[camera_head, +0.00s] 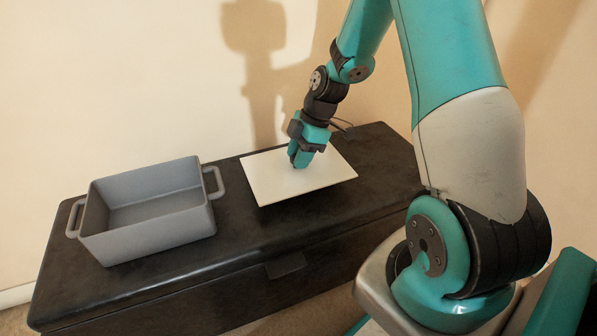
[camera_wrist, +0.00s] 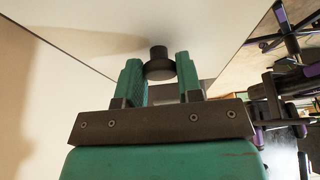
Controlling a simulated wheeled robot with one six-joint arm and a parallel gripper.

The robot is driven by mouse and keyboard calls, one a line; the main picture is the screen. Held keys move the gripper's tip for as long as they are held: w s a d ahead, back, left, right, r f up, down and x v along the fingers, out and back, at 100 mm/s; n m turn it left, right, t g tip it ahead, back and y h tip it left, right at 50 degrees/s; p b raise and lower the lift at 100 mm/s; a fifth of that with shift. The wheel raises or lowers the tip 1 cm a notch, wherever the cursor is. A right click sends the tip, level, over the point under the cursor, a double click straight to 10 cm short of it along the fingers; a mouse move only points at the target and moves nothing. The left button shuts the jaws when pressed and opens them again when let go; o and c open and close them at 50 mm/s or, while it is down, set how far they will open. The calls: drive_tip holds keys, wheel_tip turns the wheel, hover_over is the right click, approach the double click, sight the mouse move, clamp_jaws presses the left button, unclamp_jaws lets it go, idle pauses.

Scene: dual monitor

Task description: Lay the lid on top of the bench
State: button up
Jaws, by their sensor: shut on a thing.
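The lid (camera_head: 278,183) is a flat white rectangular panel over the right half of the black bench (camera_head: 240,240). In the wrist view the lid (camera_wrist: 205,25) fills the upper middle, with a dark round knob (camera_wrist: 158,62) between my fingers. My gripper (camera_head: 301,160) points down at the lid's middle. In the wrist view my gripper (camera_wrist: 160,75) has its two teal fingers on either side of the knob, shut on it. The lid looks at or just above the bench top; I cannot tell whether it touches.
A grey open box (camera_head: 150,215) with two side handles stands on the bench's left half, empty, with a gap to the lid. A pale wall (camera_head: 110,80) rises behind the bench. The wrist view shows blurred dark and purple furniture (camera_wrist: 290,85) at right.

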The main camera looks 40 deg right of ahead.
drive_tip(key=shift+f+b, duration=0.65)
drive_tip(key=shift+f, duration=1.35)
drive_tip(key=shift+f, duration=0.1)
drive_tip(key=o, duration=0.9)
drive_tip(key=p+v, duration=0.5)
drive_tip(key=v, duration=0.7)
drive_tip(key=s+a+r+m, duration=0.1)
drive_tip(key=s+a+r, duration=0.1)
drive_tip(key=a+r, duration=0.45)
drive_tip(key=s+a+r+m, duration=0.2)
drive_tip(key=a+r, duration=0.1)
drive_tip(key=a, duration=0.6)
drive_tip(key=s+a+r+m, duration=0.1)
drive_tip(key=s+a+r, duration=0.1)
drive_tip(key=s, duration=0.3)
drive_tip(key=s+a+r+m, duration=0.1)
drive_tip(key=s+a+m, duration=0.1)
drive_tip(key=s+a, duration=0.3)
drive_tip(key=s+a+r+m+g, duration=0.1)
drive_tip(key=s+a+r, duration=0.1)
drive_tip(key=s+a, duration=0.2)
drive_tip(key=shift+s+a+r+m, duration=0.1)
drive_tip(key=shift+s+r+m, duration=0.1)
drive_tip(key=shift+s, duration=0.4)
drive_tip(key=shift+s+a+r+m, duration=0.15)
drive_tip(key=shift+s+m, duration=0.05)
drive_tip(key=shift+s, duration=0.4)
